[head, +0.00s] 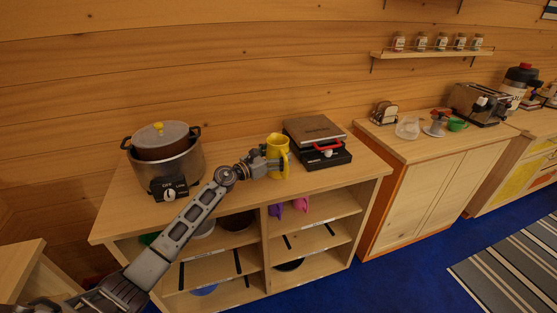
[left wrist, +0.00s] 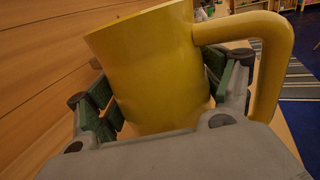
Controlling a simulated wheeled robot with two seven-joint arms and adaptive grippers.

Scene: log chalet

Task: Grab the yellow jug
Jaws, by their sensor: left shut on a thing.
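The yellow jug (head: 277,146) stands on the wooden shelf unit's top, between a slow cooker and a waffle iron. My left gripper (head: 273,162) reaches it from the left and is shut on its body. In the left wrist view the jug (left wrist: 158,68) fills the middle, with the gripper's green-padded fingers (left wrist: 160,98) on either side of it. The jug's handle points right there and is outside the grip. The jug's lower part is hidden behind the gripper. I cannot tell whether its base touches the top. My right gripper is not in view.
The slow cooker (head: 162,160) stands left of the jug, under my arm's far side. The waffle iron (head: 318,143) is close on the right. The wooden top (head: 120,206) has free room at its front left. A cabinet (head: 425,185) with a toaster (head: 478,104) stands further right.

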